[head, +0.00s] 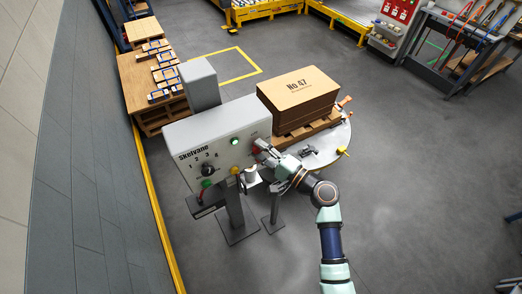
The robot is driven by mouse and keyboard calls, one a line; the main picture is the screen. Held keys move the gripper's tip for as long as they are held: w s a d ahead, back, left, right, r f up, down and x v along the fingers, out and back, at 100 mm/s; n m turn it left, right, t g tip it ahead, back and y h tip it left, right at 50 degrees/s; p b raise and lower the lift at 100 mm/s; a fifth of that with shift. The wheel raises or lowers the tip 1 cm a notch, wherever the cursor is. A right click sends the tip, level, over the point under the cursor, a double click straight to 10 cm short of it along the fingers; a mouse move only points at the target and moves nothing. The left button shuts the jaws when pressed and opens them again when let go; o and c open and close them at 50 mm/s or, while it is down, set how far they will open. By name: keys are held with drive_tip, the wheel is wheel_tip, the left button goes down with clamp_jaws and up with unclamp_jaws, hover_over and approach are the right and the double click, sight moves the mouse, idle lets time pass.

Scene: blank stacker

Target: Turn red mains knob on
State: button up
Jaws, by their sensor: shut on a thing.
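The grey control panel (190,140) marked "Skelvane" stands on a post at the middle left in the head view. The red mains knob (255,149) is at the panel's right end, mostly hidden by my gripper. My gripper (260,148) reaches in from the lower right and is shut on the red knob at the panel face. The knob's pointing direction cannot be made out. A green lamp (234,142) glows left of the knob.
A black numbered selector (208,170), a green button (207,183) and a yellow button (235,170) sit on the panel. A brown stack (297,92) marked "No 47" lies on a pallet behind my gripper. Open floor (420,180) lies to the right.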

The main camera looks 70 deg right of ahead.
drive_tip(key=o, duration=1.1)
drive_tip(key=shift+o, duration=0.2)
drive_tip(key=r+v, duration=0.1)
drive_tip(key=v, duration=1.1)
drive_tip(key=shift+f, duration=0.4)
